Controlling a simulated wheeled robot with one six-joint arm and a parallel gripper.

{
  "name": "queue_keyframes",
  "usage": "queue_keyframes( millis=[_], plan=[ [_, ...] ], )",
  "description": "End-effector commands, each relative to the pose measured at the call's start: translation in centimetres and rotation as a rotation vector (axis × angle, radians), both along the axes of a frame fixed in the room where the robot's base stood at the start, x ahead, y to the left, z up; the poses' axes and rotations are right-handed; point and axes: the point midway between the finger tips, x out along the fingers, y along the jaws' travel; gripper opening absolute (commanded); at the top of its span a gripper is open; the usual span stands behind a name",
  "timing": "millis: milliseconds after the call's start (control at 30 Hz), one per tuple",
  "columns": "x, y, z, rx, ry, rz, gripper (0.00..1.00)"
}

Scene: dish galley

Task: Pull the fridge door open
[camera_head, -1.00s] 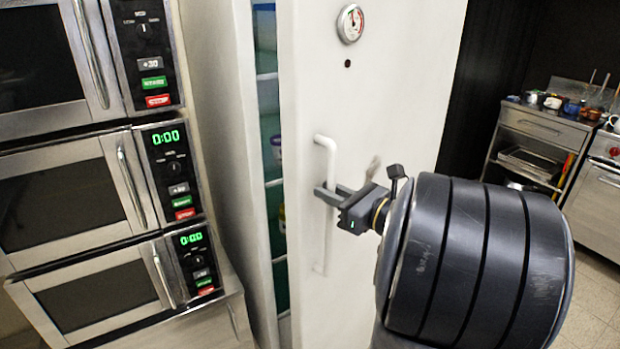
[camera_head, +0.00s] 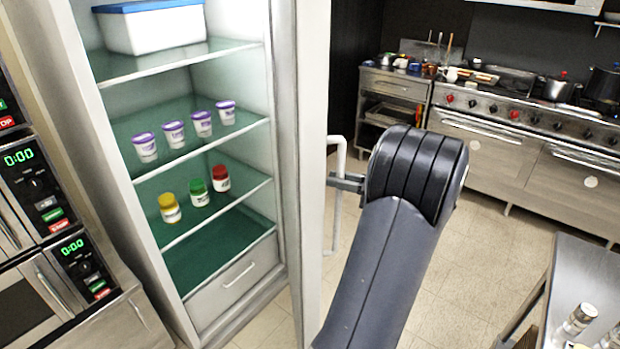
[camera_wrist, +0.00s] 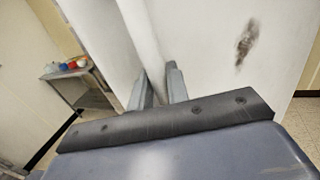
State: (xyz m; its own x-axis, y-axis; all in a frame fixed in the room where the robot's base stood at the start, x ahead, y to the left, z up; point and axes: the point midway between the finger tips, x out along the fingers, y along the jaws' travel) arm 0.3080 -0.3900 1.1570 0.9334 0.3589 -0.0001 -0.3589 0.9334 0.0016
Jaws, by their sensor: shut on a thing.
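The white fridge door (camera_head: 313,150) stands wide open, seen nearly edge-on in the head view. Its white bar handle (camera_head: 337,190) is on the far face, at the right. My gripper (camera_head: 345,180) is shut on the handle about midway along it; my wrist hides part of the grip. In the wrist view my two fingers (camera_wrist: 160,88) close around the white handle (camera_wrist: 141,35), with the door face (camera_wrist: 225,60) behind. The fridge interior (camera_head: 190,180) is exposed, with green shelves and a drawer (camera_head: 235,275) at the bottom.
White cups (camera_head: 173,134) with purple lids, several jars (camera_head: 198,192) and a lidded tub (camera_head: 150,28) stand on the shelves. Stacked ovens (camera_head: 60,250) are at left. A stove (camera_head: 520,135) lines the back right. A steel table (camera_head: 590,275) is at lower right. Floor between is clear.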

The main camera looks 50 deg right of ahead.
Motion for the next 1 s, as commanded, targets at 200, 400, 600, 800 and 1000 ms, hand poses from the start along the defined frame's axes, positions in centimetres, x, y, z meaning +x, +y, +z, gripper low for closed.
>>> queue_keyframes(
  millis=[200, 400, 600, 800, 1000],
  plan=[
    [-2.1, -3.7, 0.1, 0.002, 0.002, -0.003, 0.0],
    [-3.1, -5.6, 0.1, 0.0, 0.0, -0.003, 0.0],
    [-3.4, -6.4, 0.1, -0.002, -0.001, -0.003, 0.0],
    [-3.4, -6.5, 0.0, -0.002, -0.001, -0.003, 0.0],
    [-3.4, -6.5, 0.1, -0.002, -0.002, -0.003, 0.17]
  ],
)
